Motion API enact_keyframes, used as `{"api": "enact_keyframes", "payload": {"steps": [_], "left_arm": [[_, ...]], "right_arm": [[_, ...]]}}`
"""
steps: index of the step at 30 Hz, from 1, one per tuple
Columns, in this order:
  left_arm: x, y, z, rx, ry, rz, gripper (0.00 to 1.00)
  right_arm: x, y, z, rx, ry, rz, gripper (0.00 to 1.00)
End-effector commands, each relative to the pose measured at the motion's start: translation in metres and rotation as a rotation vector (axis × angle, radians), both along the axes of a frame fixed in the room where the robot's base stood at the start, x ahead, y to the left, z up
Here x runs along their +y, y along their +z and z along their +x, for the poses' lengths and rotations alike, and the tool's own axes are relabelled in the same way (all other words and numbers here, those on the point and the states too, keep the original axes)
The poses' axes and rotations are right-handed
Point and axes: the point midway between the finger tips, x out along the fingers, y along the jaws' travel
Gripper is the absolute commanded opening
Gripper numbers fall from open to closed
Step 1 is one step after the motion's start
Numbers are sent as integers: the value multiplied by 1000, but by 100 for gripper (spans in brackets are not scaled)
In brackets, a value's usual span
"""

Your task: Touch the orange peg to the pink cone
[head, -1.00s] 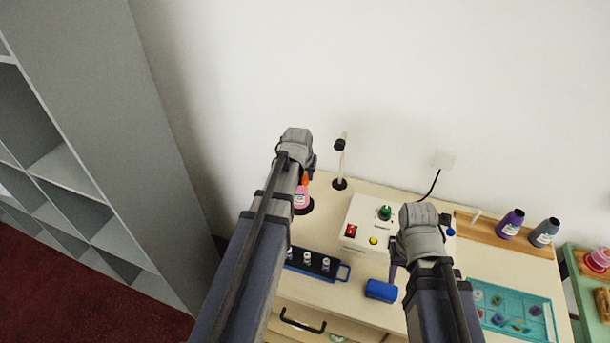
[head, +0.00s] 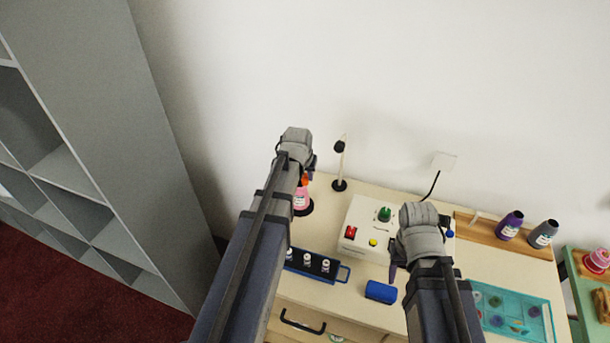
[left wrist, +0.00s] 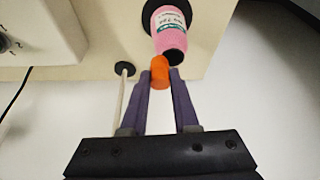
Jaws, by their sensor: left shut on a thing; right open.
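My left gripper (left wrist: 160,78) is shut on the orange peg (left wrist: 160,71), which sticks out between the purple fingertips. In the head view the peg (head: 305,180) shows just above the cone (head: 301,199), which stands upright on a dark round base, partly beside my left arm. My right gripper (head: 394,268) is open and empty above the counter.
A thin stand (head: 341,165) with a dark base is right of the cone.

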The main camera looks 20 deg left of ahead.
Motion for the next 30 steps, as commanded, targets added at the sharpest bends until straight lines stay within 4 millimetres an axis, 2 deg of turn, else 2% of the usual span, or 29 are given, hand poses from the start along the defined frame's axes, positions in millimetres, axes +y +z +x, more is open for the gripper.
{"api": "enact_keyframes", "payload": {"steps": [1,18,30], "left_arm": [[0,7,0,-1,0,0,0],[0,40,1,-3,0,1,0],[0,41,1,-3,0,1,0]], "right_arm": [[0,7,0,0,0,0,50],[0,39,0,0,0,0,50],[0,41,0,0,0,0,50]]}}
